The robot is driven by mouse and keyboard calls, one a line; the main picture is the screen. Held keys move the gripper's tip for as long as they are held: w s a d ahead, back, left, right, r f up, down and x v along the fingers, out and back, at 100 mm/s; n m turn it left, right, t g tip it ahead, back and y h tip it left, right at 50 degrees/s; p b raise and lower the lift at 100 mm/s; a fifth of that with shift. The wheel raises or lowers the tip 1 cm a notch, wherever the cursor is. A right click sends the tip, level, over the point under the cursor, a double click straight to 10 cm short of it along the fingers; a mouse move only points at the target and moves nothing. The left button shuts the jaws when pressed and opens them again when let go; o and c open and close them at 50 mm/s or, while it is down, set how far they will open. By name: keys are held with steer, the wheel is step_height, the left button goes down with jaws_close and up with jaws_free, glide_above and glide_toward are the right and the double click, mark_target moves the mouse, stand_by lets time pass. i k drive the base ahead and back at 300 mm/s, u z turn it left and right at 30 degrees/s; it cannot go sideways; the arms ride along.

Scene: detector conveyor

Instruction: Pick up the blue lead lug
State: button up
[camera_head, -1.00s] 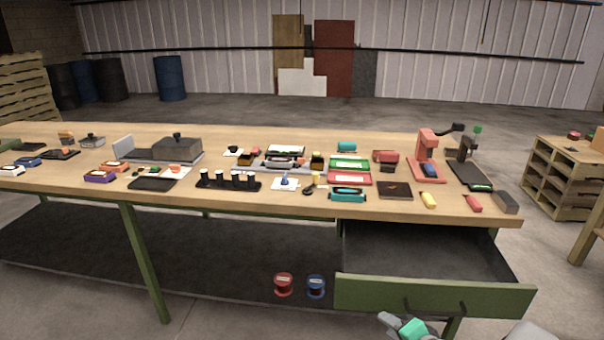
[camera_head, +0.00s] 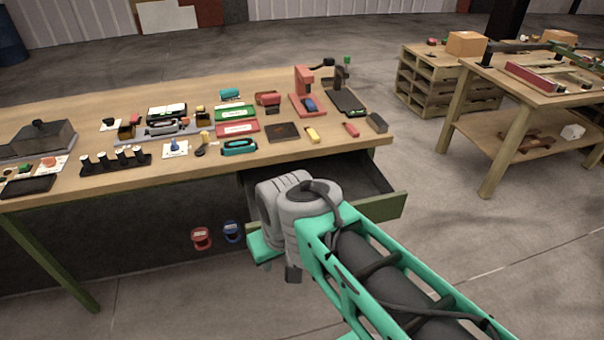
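A small blue piece (camera_head: 175,146) stands on a white card (camera_head: 183,153) near the front edge of the long workbench, between a black rack and a teal device. It looks like the blue lead lug, but it is too small to be sure. Another blue piece (camera_head: 310,104) sits on the red press at the right of the bench. My teal and grey arm reaches in from the lower right, its grey joint in front of the open drawer. I cannot make out my gripper's fingers; they are hidden or out of the picture.
The green-fronted drawer (camera_head: 385,207) is open below the bench's right end. A black rack (camera_head: 115,160), a teal device (camera_head: 238,147) and a dark plate (camera_head: 283,132) line the front edge. Red (camera_head: 201,238) and blue (camera_head: 232,231) spools sit below. Floor is free between bench and right table.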

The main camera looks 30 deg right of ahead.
mark_target(311, 104)
steer(key=z, duration=0.9)
